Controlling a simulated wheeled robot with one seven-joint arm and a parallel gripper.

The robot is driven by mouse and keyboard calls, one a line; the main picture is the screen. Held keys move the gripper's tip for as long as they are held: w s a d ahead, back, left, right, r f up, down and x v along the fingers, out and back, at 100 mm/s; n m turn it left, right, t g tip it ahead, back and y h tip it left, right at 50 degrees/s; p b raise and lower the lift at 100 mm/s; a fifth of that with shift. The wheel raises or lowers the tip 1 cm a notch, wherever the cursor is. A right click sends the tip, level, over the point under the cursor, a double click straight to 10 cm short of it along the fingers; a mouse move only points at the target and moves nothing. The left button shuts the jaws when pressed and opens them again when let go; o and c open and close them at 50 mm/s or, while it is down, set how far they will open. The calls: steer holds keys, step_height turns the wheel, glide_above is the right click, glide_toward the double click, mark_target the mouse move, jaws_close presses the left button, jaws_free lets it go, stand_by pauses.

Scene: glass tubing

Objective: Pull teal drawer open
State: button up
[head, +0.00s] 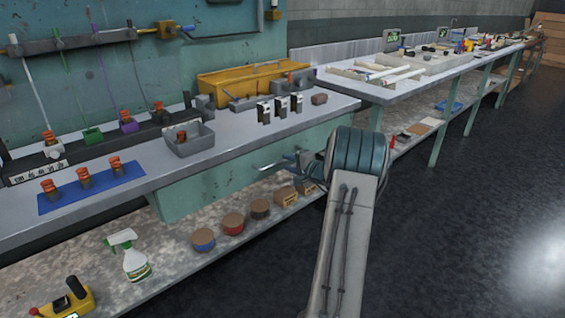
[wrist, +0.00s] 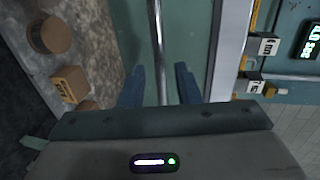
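The teal drawer (head: 215,182) sits under the grey workbench top, its front close under the bench edge. Its thin metal bar handle (head: 270,166) runs along the front, partly hidden by my gripper (head: 296,163). In the wrist view, the teal front (wrist: 188,38) fills the middle, and the handle (wrist: 157,45) runs between the two blue fingers of my gripper (wrist: 160,86). The fingers are apart, with a gap on each side of the bar. My gripper is open around the handle and not closed on it.
The lower shelf (head: 175,262) below the drawer holds round tins (head: 233,223), small boxes (head: 285,196) and a spray bottle (head: 128,256). A grey bin (head: 189,141) stands on the bench top (head: 235,135). The dark floor (head: 470,220) at right is clear.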

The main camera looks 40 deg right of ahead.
mark_target(284, 161)
steer(key=shift+x, duration=1.95)
jaws_close()
steer(key=f+b+v, duration=0.1)
steer(key=b+v, duration=0.3)
steer(key=v, duration=0.4)
steer(key=f+b+v, duration=0.2)
steer(key=b+v, duration=0.3)
steer(key=v, duration=0.4)
steer(key=shift+s+f, duration=0.3)
steer(key=shift+s, duration=0.4)
steer(key=shift+d, duration=0.1)
jaws_free()
